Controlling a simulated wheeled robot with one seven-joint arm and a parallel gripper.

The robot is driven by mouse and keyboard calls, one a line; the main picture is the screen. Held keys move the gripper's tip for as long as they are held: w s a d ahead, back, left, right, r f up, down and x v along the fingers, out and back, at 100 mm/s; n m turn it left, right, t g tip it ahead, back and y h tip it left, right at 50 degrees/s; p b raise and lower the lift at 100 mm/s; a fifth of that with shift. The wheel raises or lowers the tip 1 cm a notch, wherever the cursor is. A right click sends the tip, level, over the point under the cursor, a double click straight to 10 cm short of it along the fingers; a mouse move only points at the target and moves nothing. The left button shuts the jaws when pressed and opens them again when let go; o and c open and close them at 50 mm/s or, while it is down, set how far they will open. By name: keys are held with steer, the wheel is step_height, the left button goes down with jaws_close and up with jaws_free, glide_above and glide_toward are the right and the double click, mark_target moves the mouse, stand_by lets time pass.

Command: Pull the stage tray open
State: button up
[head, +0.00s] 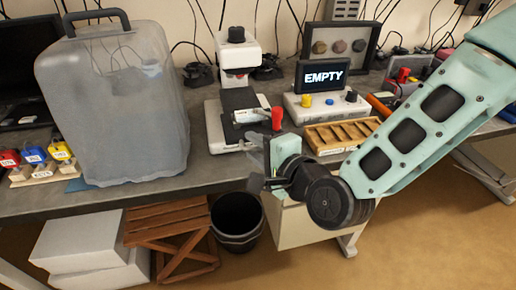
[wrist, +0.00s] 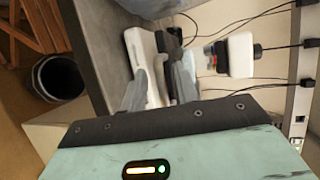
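The tray also shows in the wrist view as a dark strip (wrist: 172,40) beside the white base (wrist: 143,50). My gripper (head: 256,153) is in front of the device, low at the bench edge. In the wrist view my gripper (wrist: 163,88) has its two fingers apart, pointing at the tray's front. I cannot tell whether they touch it.
A red knob (head: 278,118) stands right of the tray. A control box with a screen reading EMPTY (head: 324,77) and a wooden rack (head: 340,135) are farther right. A black bucket (head: 238,220) and a wooden stool (head: 170,230) are below.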

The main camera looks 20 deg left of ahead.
steer(key=shift+s+d, duration=0.1)
steer(key=r+p+v, duration=0.1)
steer(key=p+v, duration=0.3)
steer(key=v, duration=0.6)
steer(key=shift+p, duration=0.4)
steer(key=p, duration=0.2)
steer(key=d+p, duration=0.1)
steer(key=p, duration=0.2)
steer(key=shift+s+d+f, duration=0.2)
steer(key=shift+s+f, duration=0.05)
steer(key=shift+s, duration=0.15)
